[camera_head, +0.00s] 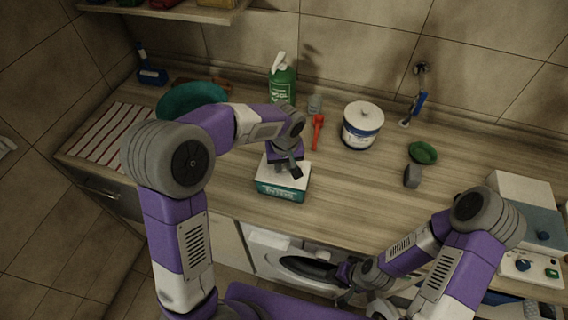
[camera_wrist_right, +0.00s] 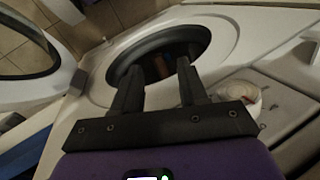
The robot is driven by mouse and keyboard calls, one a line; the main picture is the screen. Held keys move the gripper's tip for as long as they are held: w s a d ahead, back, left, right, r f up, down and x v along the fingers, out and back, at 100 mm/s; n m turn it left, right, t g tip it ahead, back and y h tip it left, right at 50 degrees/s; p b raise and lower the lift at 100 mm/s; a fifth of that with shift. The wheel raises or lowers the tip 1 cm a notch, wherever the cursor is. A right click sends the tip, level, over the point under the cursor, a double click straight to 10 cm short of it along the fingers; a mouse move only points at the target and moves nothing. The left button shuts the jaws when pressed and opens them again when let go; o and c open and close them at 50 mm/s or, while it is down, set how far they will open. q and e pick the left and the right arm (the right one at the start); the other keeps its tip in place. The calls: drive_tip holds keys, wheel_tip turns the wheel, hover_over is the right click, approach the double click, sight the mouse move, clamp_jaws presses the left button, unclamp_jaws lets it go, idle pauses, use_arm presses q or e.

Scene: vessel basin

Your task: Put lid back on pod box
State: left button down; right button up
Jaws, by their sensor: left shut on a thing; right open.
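The pod box (camera_head: 283,191), teal with white lettering on its front, sits on the wooden counter near its front edge. The white lid (camera_head: 267,175) shows at the top of the box. My left gripper (camera_head: 290,168) points down over the box and is shut on the lid, hiding part of it. Whether the lid rests fully on the box or sits slightly above it, I cannot tell. My right gripper (camera_head: 346,293) is open and empty, low in front of the washing machine; its two fingers (camera_wrist_right: 158,75) stand apart in the right wrist view.
A red tool (camera_head: 317,132), a white tub with a lid (camera_head: 362,127), a green bottle (camera_head: 281,82) and a teal bowl (camera_head: 190,99) stand behind. A grey block (camera_head: 412,176) lies right. The counter between box and block is clear. The washing machine's round opening (camera_wrist_right: 160,62) is below.

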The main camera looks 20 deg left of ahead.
use_arm(q)
drive_tip(key=shift+f, duration=0.1)
idle(0.6)
drive_tip(key=c, duration=0.8)
unclamp_jaws()
drive_tip(key=shift+o, duration=0.2)
drive_tip(key=o, duration=0.4)
drive_tip(key=shift+r+p, duration=2.45)
drive_tip(key=shift+r, duration=1.1)
